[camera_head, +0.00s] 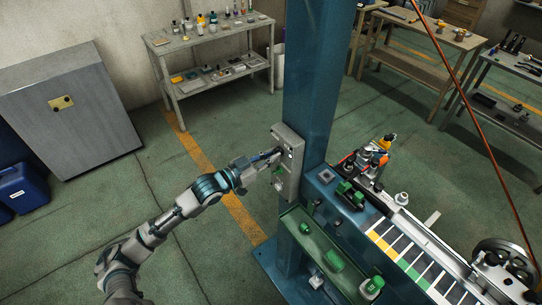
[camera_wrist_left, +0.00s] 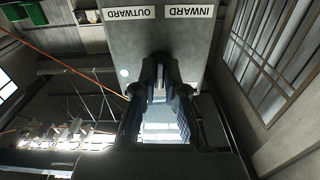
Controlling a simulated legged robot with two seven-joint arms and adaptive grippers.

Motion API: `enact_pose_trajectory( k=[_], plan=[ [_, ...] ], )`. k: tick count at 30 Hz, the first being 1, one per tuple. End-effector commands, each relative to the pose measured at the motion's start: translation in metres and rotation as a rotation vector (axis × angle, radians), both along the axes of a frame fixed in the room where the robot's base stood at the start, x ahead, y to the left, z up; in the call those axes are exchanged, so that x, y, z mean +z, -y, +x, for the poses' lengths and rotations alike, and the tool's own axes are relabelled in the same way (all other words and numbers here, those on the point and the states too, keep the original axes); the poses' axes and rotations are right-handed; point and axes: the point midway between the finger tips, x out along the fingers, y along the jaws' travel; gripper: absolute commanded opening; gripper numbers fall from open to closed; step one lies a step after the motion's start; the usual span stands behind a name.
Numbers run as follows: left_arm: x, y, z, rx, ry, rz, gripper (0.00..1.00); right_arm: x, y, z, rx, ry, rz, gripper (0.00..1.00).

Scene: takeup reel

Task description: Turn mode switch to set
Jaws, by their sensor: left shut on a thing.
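A grey control box (camera_head: 289,183) is fixed to the side of the blue column. My left arm reaches in from the lower left, and my left gripper (camera_head: 276,153) is at the upper front of this box. In the left wrist view the box's panel (camera_wrist_left: 200,45) carries the upside-down labels INWARD and OUTWARD. The left gripper (camera_wrist_left: 160,85) is shut on a switch knob (camera_wrist_left: 159,73) on that panel. The fingers cover most of the knob, so its setting cannot be read. No SET label is legible. My right gripper is not in view.
The blue column (camera_head: 314,80) stands right beside the gripper. A green box with green knobs (camera_head: 333,260) and a machine bed with coloured strips (camera_head: 410,265) lie to the right. A grey cabinet (camera_head: 70,110) and a workbench (camera_head: 205,45) stand behind.

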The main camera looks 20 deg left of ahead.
Motion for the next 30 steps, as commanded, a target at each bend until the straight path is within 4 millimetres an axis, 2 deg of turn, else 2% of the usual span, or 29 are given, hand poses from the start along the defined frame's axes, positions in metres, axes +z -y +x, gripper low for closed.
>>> enact_pose_trajectory(
  k=[16,30],
  plan=[
    [-0.001,-0.001,0.001,0.002,0.297,0.393,0.00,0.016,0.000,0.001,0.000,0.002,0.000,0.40],
    [-0.002,-0.001,0.001,0.000,0.431,0.564,0.00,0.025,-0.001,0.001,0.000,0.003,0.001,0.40]
  ],
)
